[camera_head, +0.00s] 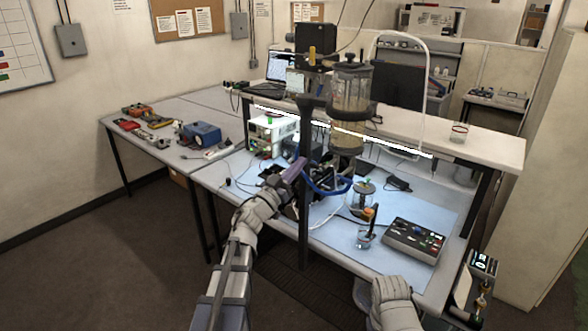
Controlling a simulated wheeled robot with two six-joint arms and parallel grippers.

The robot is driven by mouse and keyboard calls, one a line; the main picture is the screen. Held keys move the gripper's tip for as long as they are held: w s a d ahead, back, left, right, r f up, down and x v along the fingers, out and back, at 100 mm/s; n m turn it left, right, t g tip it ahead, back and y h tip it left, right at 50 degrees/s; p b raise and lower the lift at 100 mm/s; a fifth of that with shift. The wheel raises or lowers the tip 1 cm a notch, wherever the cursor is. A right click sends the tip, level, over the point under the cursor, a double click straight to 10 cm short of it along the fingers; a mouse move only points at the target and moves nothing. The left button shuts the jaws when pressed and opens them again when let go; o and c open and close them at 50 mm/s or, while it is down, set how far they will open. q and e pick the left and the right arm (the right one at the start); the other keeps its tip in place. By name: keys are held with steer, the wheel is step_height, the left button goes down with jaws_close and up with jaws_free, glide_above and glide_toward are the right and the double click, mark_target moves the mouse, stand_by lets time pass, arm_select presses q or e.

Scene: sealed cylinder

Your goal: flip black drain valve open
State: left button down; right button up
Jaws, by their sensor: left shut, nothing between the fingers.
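A clear sealed cylinder (351,92) with dark end fittings is held upright on a black stand post (304,215) above the workbench. Its lower part looks tan. A dark fitting (346,166) sits under the cylinder; I cannot tell for sure whether it is the black drain valve. A blue curved piece (327,189) shows just below and left of it. My left gripper (299,176) is shut and empty, near the post and left of the blue piece. Dark parts overlap there, so contact is unclear.
A dark control box (413,240) lies at the right. A raised shelf (470,147) runs behind. A side table (172,112) with tools stands left.

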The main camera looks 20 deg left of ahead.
mark_target(317, 167)
arm_select(q)
steer(key=p+x, duration=0.2)
steer(key=x, duration=0.4)
steer(key=shift+s+f+b, duration=0.2)
steer(key=shift+f+b, duration=1.85)
steer(key=shift+b, duration=0.3)
